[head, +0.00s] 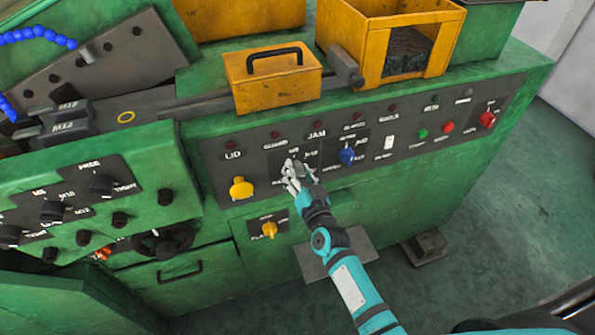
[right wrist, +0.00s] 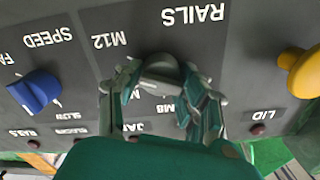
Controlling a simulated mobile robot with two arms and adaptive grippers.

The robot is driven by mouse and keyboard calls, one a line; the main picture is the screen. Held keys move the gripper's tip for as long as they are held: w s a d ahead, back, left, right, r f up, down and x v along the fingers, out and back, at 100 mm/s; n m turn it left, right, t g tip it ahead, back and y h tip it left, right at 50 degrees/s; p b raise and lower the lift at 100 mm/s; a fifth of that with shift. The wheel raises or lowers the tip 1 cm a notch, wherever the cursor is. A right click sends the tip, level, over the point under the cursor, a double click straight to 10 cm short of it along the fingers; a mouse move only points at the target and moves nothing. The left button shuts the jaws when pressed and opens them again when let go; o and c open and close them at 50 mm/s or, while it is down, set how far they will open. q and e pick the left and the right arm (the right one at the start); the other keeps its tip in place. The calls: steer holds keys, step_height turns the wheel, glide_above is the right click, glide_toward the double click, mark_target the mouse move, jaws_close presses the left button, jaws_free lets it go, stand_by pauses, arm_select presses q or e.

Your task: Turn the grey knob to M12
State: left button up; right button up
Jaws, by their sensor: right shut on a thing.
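The grey knob (right wrist: 160,68) is on the dark panel of the green machine, between the blue knob and the yellow knob. My right gripper (head: 292,177) is shut on it in the head view, and its fingers cover most of it. In the right wrist view, which shows the lettering upside down, my right gripper (right wrist: 160,85) has its fingers around both sides of the knob. The M12 label (right wrist: 109,41) is at upper left of the knob there, and an M8 label is partly hidden below. I cannot tell where the knob's pointer stands. My left gripper is not in view.
A blue speed knob (head: 347,156) is close to the right of my gripper; a yellow lid knob (head: 241,188) is to the left. A red knob (head: 487,119) is farther right. A yellow box with a handle (head: 272,78) stands above the panel.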

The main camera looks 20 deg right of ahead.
steer(key=shift+m, duration=0.5)
steer(key=o, duration=1.1)
steer(key=shift+o, duration=0.2)
steer(key=s, duration=1.2)
steer(key=shift+d, duration=0.25)
steer(key=shift+f, duration=0.1)
